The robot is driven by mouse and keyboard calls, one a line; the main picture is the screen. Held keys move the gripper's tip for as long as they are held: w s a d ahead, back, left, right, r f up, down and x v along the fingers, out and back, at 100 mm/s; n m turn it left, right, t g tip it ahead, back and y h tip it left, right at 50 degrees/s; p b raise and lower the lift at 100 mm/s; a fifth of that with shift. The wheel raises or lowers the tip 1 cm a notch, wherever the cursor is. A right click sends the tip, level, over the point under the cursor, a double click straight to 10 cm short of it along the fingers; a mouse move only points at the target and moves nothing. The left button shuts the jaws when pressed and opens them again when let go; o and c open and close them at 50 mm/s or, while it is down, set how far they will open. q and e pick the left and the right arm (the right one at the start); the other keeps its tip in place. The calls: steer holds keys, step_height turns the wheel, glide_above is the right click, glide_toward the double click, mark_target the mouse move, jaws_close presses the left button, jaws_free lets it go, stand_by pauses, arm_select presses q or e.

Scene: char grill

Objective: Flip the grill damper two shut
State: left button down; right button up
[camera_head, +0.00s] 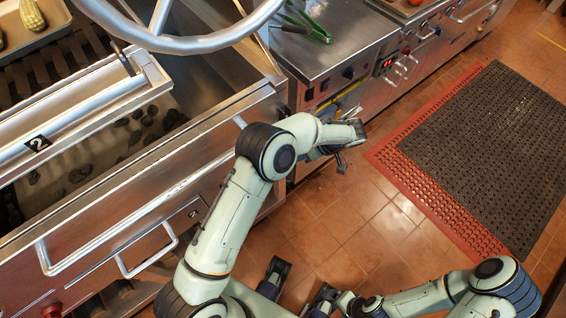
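The steel char grill fills the left side. A black "2" plate (38,143) is on its raised frame, and a small "2" label (193,212) is on the front panel beside a bar handle (150,258). I cannot tell for sure which part is damper two or how it is set. My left arm reaches across the grill's right end; its gripper (342,160) is beside the front of the neighbouring counter, and its finger gap is unclear. My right gripper (298,286) is low at the bottom centre, above the floor, with its dark fingers apart and nothing between them.
A large steel wheel (180,42) crosses the top left. A black mat (490,150) lies on the open tiled floor.

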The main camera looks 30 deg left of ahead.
arm_select(q)
steer(key=s+a, duration=0.1)
steer(key=s, duration=0.1)
steer(key=s+a+f, duration=0.1)
steer(key=s+a, duration=0.1)
steer(key=shift+a+f, duration=0.2)
steer(key=shift+a, duration=0.05)
arm_select(e)
steer(key=shift+r, duration=0.15)
